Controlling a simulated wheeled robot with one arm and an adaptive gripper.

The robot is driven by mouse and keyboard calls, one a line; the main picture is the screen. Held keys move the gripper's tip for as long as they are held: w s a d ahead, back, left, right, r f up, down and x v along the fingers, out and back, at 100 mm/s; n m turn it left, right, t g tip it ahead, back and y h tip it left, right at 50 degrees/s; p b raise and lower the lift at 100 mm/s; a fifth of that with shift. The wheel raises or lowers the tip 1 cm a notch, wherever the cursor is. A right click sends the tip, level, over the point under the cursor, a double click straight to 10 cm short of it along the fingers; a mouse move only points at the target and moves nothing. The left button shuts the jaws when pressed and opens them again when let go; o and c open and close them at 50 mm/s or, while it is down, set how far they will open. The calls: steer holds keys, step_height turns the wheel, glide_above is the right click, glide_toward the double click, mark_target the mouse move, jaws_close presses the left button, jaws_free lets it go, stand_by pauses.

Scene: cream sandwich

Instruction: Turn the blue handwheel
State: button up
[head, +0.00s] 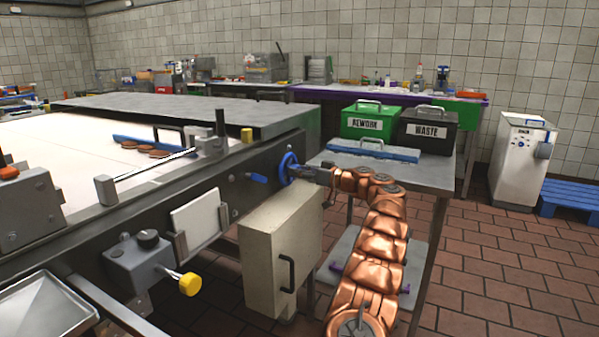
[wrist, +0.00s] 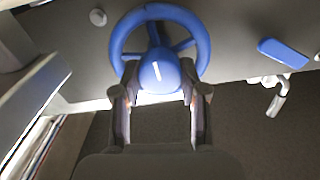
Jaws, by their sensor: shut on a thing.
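The blue handwheel (head: 287,168) is mounted on the dark side frame of the conveyor, near its right end. In the wrist view the handwheel (wrist: 201,32) shows its round rim, spokes and a blue hub with a white line, the hub nearest the camera. My gripper (head: 306,173) reaches the wheel from the right. In the wrist view my gripper (wrist: 158,92) has one finger on each side of the hub and lower rim, shut on the handwheel. The exact contact points are partly hidden by the fingers and hub.
A blue lever (head: 257,178) sits just left of the wheel, and a beige cabinet (head: 270,245) hangs below. A grey side table (head: 437,176) to the right carries a green REWORK bin (head: 371,122) and a black WASTE bin (head: 426,131).

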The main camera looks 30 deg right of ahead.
steer(key=c, duration=0.5)
steer(key=shift+m, duration=0.3)
